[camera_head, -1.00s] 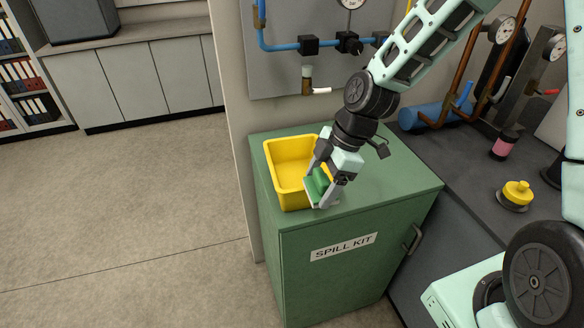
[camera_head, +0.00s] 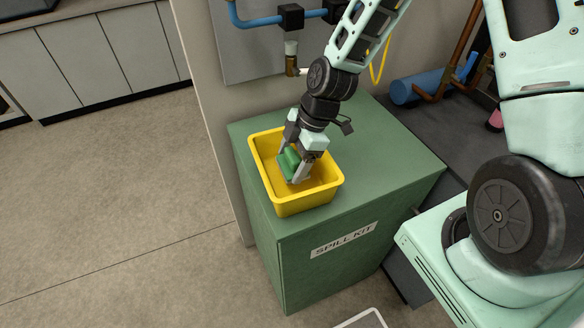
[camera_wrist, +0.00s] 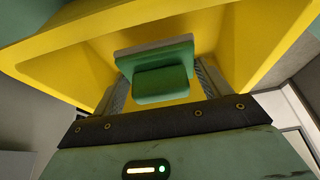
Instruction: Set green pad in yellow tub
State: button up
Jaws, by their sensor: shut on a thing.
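The yellow tub (camera_head: 290,207) stands upright on top of the green spill kit cabinet (camera_head: 385,185). My gripper (camera_head: 293,172) is over the tub's opening, its fingers pointing down and reaching inside the rim. It is shut on the green pad (camera_head: 288,163). In the wrist view the green pad (camera_wrist: 162,84) sits between the two fingers, with a pale layer along its far side. The yellow tub (camera_wrist: 80,45) surrounds it there. I cannot tell whether the pad touches the tub's floor.
A blue pipe (camera_head: 262,22) and a valve run along the wall panel behind the cabinet. A blue cylinder (camera_head: 413,90) lies on the dark bench at the right. The cabinet top right of the tub is clear.

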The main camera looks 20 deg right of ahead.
aim_at(293, 172)
jog(key=shift+f+p, duration=0.4)
jog(key=shift+f, duration=1.7)
jog(key=shift+f, duration=0.2)
jog(key=o, duration=1)
jog(key=shift+o, duration=0.2)
jog(key=shift+r, duration=0.1)
jog(key=b+v, duration=0.2)
jog(key=v, duration=0.9)
jog(key=s+a+r+m+h, duration=0.2)
jog(key=s+a+r+m, duration=0.2)
jog(key=s, duration=0.6)
jog(key=s+a+r+m+h, duration=0.2)
jog(key=s+a+r+m, duration=0.3)
jog(key=s, duration=0.4)
notch_tip(293, 172, up, 2)
jog(key=shift+s+a+r, duration=0.1)
jog(key=shift+s+a, duration=0.25)
jog(key=shift+a, duration=0.4)
